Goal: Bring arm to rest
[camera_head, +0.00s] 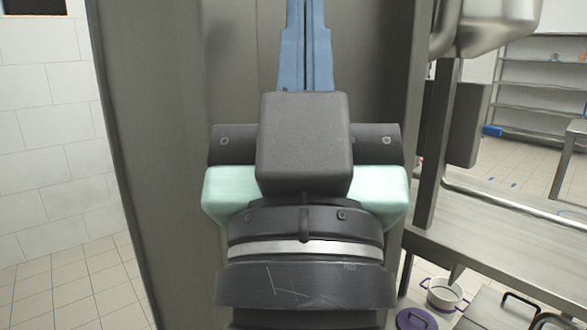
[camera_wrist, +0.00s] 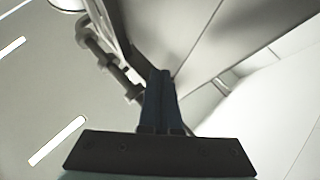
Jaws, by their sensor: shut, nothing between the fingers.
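My gripper (camera_head: 305,45) points upward in the head view, with its two blue fingers pressed together and nothing between them. Its black and pale green wrist body fills the middle of that view, in front of a tall grey metal panel (camera_head: 170,150). The fingertips are cut off by the top edge of the head view. In the wrist view the blue fingers (camera_wrist: 160,85) are also together and empty, with part of a metal structure beyond them.
A steel counter (camera_head: 510,245) stands at the right, with a rounded steel vessel (camera_head: 490,25) above it. Below are a white pot (camera_head: 444,294) and a purple lid (camera_head: 416,318) on the tiled floor. Shelves (camera_head: 540,75) stand farther back. Open floor (camera_head: 75,285) shows at the left.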

